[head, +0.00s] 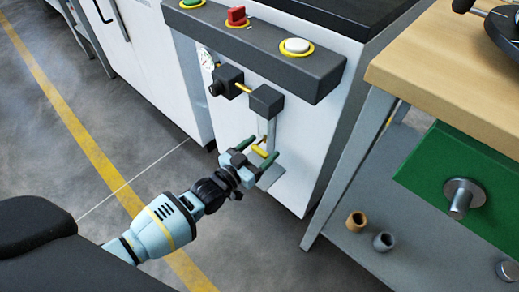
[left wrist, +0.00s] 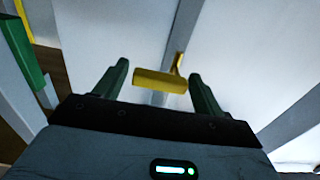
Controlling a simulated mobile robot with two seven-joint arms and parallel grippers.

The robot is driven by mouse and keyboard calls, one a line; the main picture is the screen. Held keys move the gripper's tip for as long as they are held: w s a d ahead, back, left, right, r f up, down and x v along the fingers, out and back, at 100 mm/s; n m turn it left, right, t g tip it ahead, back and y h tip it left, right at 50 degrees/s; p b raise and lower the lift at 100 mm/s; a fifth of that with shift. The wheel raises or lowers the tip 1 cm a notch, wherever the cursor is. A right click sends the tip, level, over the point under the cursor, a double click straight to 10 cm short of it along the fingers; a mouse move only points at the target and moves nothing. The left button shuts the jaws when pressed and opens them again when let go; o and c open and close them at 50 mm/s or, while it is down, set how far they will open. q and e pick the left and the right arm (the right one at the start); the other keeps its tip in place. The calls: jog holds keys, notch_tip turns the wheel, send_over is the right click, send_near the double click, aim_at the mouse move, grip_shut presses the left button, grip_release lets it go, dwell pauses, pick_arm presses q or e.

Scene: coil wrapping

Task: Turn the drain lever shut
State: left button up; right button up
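The drain lever is a yellow handle (head: 260,151) low on the white cabinet's front, beneath a grey vertical pipe (head: 271,132). My left gripper (head: 263,147) is at the lever, with its two dark green fingers spread on either side of it. In the left wrist view the yellow handle (left wrist: 160,80) lies crosswise between the open fingers (left wrist: 158,68), with a yellow stem rising at its right end. Small gaps show at both ends of the handle, and I cannot tell whether either finger touches it. My right gripper is out of view.
Above is a dark control box with a green button (head: 193,3), a red switch (head: 236,16) and a white button (head: 296,46). A gauge (head: 206,58) sits below it. A wooden-topped workbench (head: 432,75) stands to the right. Open floor lies left.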

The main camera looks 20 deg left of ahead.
pick_arm(q)
jog(key=shift+o, duration=0.3)
jog(key=shift+s, duration=0.1)
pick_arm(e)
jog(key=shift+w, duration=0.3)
pick_arm(q)
jog(key=shift+s+a, duration=0.1)
jog(key=shift+s, duration=0.15)
jog(key=p+v, duration=0.2)
jog(key=v, duration=0.5)
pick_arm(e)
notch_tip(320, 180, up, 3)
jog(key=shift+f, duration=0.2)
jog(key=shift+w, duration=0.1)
